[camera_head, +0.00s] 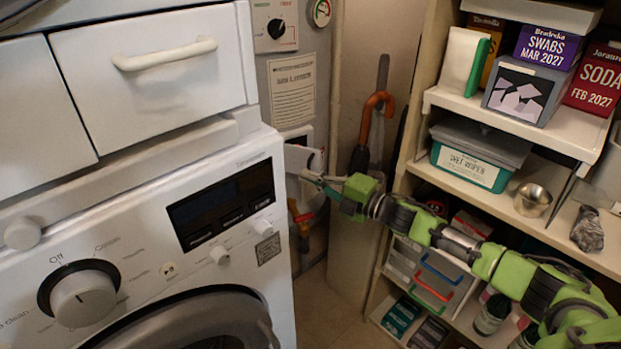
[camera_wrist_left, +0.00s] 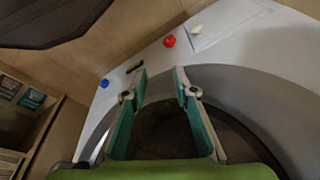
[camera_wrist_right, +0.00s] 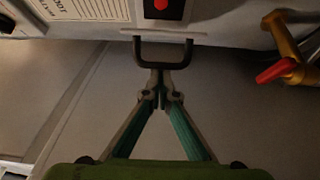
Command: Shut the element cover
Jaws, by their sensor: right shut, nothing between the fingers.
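What looks like the element cover, a white flap (camera_head: 298,157), stands out from the lower front of the grey heater panel in the head view. My right gripper (camera_head: 310,178) is at its lower edge, fingers together and empty. In the right wrist view the closed fingertips (camera_wrist_right: 160,80) meet in front of a black U-shaped handle (camera_wrist_right: 186,52); whether they touch it I cannot tell. The cover's hinge and far side are hidden. My left gripper (camera_wrist_left: 160,75) is open and empty, in front of the washing machine's round door; it is outside the head view.
The washing machine (camera_head: 150,190) fills the left. Shelves (camera_head: 580,140) with boxes stand on the right, beside my right arm. An orange-handled umbrella (camera_head: 372,115) hangs behind the arm. A red valve lever (camera_wrist_right: 275,72) on a brass pipe is close right of the gripper.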

